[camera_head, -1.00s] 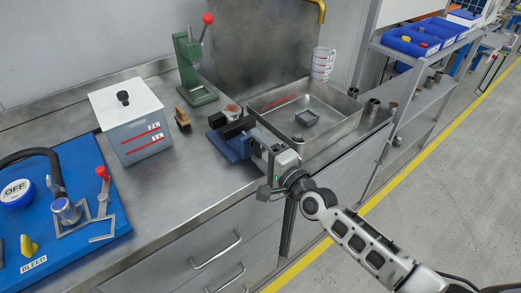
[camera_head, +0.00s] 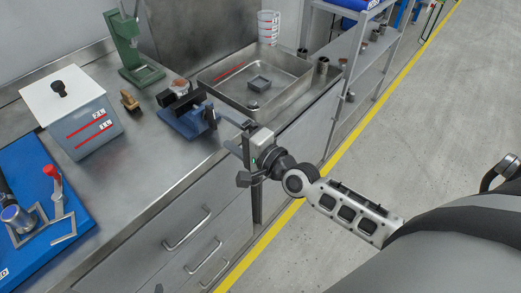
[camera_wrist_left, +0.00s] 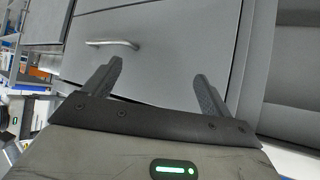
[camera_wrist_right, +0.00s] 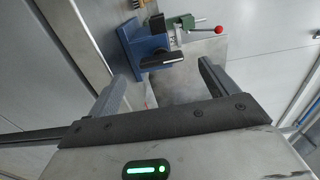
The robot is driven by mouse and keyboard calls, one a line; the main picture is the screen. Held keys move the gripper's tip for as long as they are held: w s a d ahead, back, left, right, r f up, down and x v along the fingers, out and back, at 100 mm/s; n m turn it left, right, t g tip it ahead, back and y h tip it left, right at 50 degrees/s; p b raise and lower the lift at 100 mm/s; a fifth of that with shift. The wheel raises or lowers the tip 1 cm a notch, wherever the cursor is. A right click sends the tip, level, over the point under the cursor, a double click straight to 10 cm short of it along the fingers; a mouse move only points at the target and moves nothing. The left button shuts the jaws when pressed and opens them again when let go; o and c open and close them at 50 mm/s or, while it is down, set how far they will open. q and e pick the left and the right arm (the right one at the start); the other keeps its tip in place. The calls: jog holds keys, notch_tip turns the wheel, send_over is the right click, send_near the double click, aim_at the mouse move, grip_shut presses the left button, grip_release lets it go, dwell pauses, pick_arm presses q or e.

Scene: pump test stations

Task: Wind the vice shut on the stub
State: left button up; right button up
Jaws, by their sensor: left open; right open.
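The blue vice (camera_head: 190,120) with black jaws (camera_head: 186,101) stands on the steel bench near its front edge. A round copper-brown piece (camera_head: 180,86) shows just behind the jaws; I cannot tell if it is the stub or if the jaws touch it. My right gripper (camera_head: 230,132) is open and empty, in front and to the right of the vice, apart from its body. In the right wrist view the vice (camera_wrist_right: 143,48) lies beyond the open fingertips. The vice's handle is not clear. My left gripper (camera_wrist_left: 158,70) is open and empty, facing a drawer front.
Drawer handles (camera_head: 187,230) stick out below the bench.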

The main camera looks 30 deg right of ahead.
pick_arm(q)
jog(key=shift+w+d+f+b, duration=0.1)
jog(key=shift+d+f+b, duration=0.1)
jog(key=shift+b, duration=0.5)
pick_arm(e)
jog(key=v, duration=1)
jog(key=shift+s, duration=0.2)
pick_arm(q)
jog(key=shift+f, duration=0.1)
pick_arm(e)
jog(key=s+a+f+n+g+h, duration=0.1)
jog(key=s+a+f+n+g, duration=0.2)
jog(key=f+n, duration=0.4)
jog(key=s+a+f+n+g+h, duration=0.2)
jog(key=s+a+f+n+g, duration=0.1)
jog(key=s+f+n, duration=0.3)
notch_tip(320, 180, down, 3)
jog(key=n, duration=0.3)
jog(key=shift+r+n+g, duration=0.25)
jog(key=shift+n+g, duration=0.05)
jog(key=shift+g, duration=0.1)
jog(key=shift+w, duration=0.1)
